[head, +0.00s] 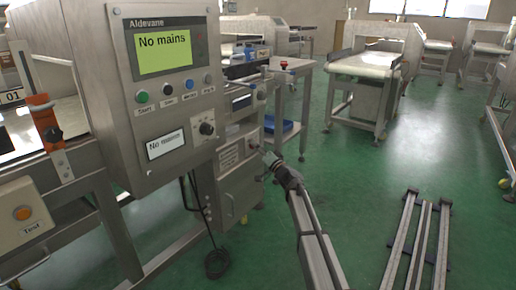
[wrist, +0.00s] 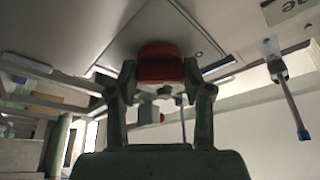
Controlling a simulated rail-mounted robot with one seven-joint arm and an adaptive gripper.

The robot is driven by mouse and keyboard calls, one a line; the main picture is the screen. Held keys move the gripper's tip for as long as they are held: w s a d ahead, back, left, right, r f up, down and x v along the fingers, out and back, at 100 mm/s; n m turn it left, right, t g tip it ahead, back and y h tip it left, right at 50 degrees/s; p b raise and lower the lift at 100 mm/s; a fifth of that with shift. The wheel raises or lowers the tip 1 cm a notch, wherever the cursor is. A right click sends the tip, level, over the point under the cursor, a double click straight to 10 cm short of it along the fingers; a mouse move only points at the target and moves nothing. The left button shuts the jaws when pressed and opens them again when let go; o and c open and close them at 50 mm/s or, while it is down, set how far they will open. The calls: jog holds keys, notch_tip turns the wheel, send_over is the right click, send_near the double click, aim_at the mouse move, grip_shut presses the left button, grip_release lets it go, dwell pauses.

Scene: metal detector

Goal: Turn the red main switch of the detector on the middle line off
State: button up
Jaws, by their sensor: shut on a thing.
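In the wrist view a red switch knob (wrist: 160,63) sits on a pale plate, between the two fingers of my gripper (wrist: 160,82). The fingers are shut on the sides of the knob. In the head view my gripper (head: 268,158) reaches up to the grey box (head: 238,172) low under the near detector cabinet (head: 160,95). The red knob is not clear there, and its exact angle cannot be told. The cabinet's green screen (head: 163,52) reads "No mains".
An orange-red bracket (head: 44,118) and a "Test" button box (head: 22,213) stand at the left. Black cables (head: 205,230) hang below the cabinet. A small table (head: 290,90) stands behind. Floor rails (head: 422,240) lie at the right; the green floor between is clear.

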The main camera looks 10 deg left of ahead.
jog(key=o, duration=1.2)
jog(key=shift+c, duration=0.2)
jog(key=v, duration=1.2)
jog(key=shift+a, duration=0.1)
